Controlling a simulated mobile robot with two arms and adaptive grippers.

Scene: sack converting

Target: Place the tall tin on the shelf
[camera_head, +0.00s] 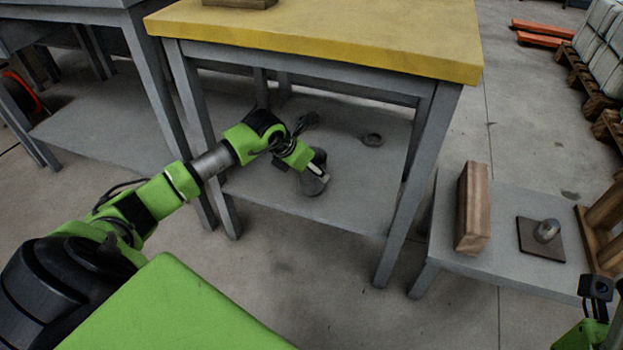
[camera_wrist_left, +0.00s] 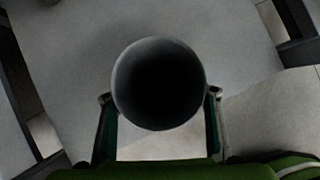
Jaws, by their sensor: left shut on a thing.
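The tall tin (camera_head: 315,183) is a grey metal cylinder at the lower grey shelf (camera_head: 350,205) under the yellow-topped table. My left gripper (camera_head: 318,174) is shut on the tin, with its arm reaching in from the left beneath the tabletop. In the left wrist view the tin (camera_wrist_left: 158,84) shows its dark round open mouth between the two fingers (camera_wrist_left: 160,115), with the grey shelf surface (camera_wrist_left: 235,35) behind it. I cannot tell whether the tin's base touches the shelf. Part of my right arm shows at the lower right; its fingertips cannot be made out.
A low table at right holds a wooden block (camera_head: 472,208) and a dark plate (camera_head: 530,240) with a metal piece.

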